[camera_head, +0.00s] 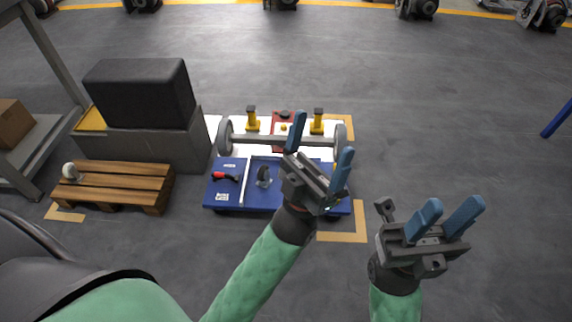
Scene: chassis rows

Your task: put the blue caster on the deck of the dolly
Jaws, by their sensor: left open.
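A low blue platform, which looks like the dolly (228,192), stands in the middle of the floor. A small dark caster (264,177) stands upright on its deck, left of my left gripper. Another caster (70,171), with a pale wheel, is on the wooden pallet at the left. Neither caster shows a clear blue colour at this size. My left gripper (323,133) is open and empty, over the right part of the platform and hiding some of it. My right gripper (456,202) is open and empty, over bare floor to the right of the platform.
The pallet (115,184) lies before a grey block with a black box (138,92). Behind the platform are a wheeled axle (265,139) and yellow posts (252,119). A red-handled tool (223,176) lies on the deck. Shelving (34,153) is far left. Floor right is mostly clear.

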